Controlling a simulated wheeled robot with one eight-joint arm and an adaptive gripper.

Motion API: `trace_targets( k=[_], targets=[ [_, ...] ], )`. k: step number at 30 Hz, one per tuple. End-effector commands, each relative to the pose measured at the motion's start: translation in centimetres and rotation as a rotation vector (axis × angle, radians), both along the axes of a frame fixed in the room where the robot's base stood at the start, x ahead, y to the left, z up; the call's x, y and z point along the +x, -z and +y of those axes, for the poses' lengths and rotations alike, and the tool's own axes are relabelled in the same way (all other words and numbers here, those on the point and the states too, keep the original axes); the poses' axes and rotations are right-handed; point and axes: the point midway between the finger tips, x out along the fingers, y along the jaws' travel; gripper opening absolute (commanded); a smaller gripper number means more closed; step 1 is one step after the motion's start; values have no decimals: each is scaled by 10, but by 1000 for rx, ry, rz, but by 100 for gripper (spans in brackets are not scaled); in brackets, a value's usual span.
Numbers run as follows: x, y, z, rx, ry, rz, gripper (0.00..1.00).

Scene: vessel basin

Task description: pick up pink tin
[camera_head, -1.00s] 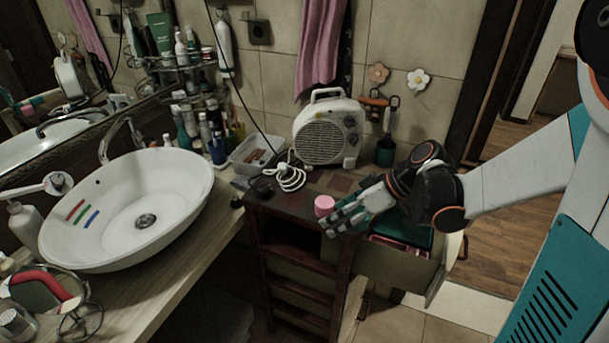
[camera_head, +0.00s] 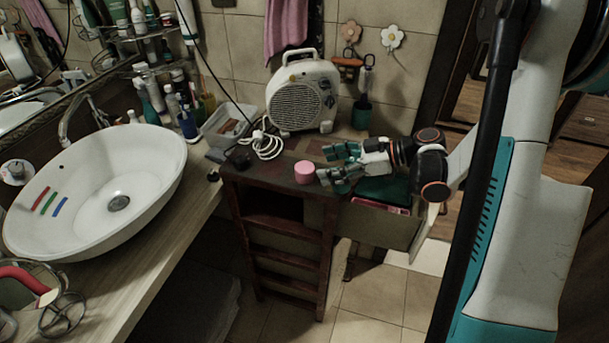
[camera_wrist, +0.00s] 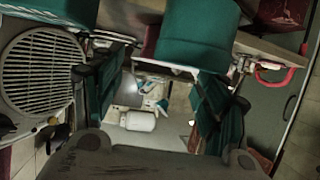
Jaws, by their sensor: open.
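The pink tin (camera_head: 304,172) is a small round tin standing upright on the dark red wooden stand (camera_head: 265,185), near its right front edge, in the head view. My gripper (camera_head: 329,164) is open, just right of the tin, with its teal fingers pointing left towards it. One finger is farther back and the other nearer the front. I cannot tell whether a finger touches the tin. In the wrist view my open fingers (camera_wrist: 158,95) show at left and right with a gap between them. I cannot make out the pink tin there.
A white fan heater (camera_head: 299,95) stands behind the tin, with a coiled white cord (camera_head: 266,145) to its left. An open drawer (camera_head: 385,222) with a teal item lies below my gripper. A white basin (camera_head: 95,185) is at left.

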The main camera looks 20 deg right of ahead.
Motion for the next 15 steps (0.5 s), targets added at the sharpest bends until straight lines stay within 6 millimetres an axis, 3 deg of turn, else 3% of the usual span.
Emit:
trace_targets(
  k=[15],
  targets=[
    [25, 23, 45, -1, -2, 0, 68]
  ],
)
